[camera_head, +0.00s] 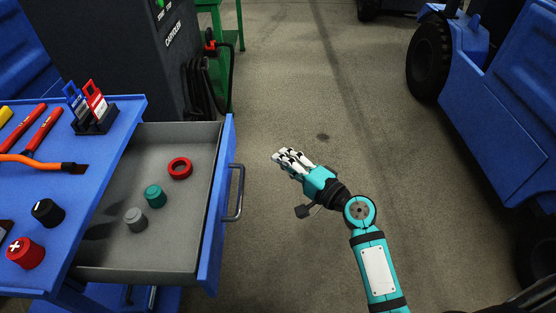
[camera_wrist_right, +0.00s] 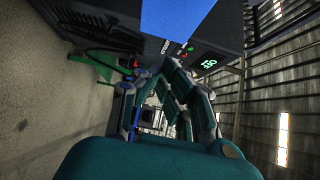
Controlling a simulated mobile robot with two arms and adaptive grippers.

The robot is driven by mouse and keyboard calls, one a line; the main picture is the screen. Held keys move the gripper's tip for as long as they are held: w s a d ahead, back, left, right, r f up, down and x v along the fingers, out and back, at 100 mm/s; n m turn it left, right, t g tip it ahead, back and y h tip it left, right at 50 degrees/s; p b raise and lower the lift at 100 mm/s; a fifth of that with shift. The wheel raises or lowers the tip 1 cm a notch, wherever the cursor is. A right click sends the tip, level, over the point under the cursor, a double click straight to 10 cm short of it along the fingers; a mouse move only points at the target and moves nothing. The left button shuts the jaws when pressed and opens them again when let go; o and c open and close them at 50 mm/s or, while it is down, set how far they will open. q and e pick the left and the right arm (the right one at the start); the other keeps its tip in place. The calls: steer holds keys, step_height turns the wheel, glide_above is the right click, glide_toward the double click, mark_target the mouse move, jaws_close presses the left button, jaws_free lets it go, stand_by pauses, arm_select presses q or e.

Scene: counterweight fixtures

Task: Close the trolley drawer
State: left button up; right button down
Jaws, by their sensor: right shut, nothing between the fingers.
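The blue trolley (camera_head: 122,118) stands at the left in the head view. Its drawer (camera_head: 215,205) is pulled out to the right, with a grey inside and a blue front panel. A grey bar handle (camera_head: 239,193) is on the outer face of that front. Inside lie a red ring (camera_head: 180,168), a teal knob (camera_head: 155,196) and a grey knob (camera_head: 135,219). My right gripper (camera_head: 284,157) is shut and empty, to the right of the handle and apart from it. It also shows in the right wrist view (camera_wrist_right: 170,80). My left gripper is not in view.
Tools and caps lie on the trolley top, including a red cap (camera_head: 25,253) and a holder with tags (camera_head: 95,115). A dark cabinet (camera_head: 120,50) and a green stand (camera_head: 222,60) are behind. A blue vehicle (camera_head: 485,120) stands at the right. The floor between is clear.

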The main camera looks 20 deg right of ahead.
glide_toward(234, 135)
steer(key=w+d, duration=0.1)
steer(key=w, duration=0.2)
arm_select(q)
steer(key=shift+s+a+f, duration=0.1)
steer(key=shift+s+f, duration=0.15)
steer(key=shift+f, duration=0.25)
arm_select(e)
steer(key=a, duration=0.1)
steer(key=w+a, duration=0.1)
steer(key=a, duration=0.1)
steer(key=shift+w+a, duration=0.1)
steer(key=shift+a, duration=0.15)
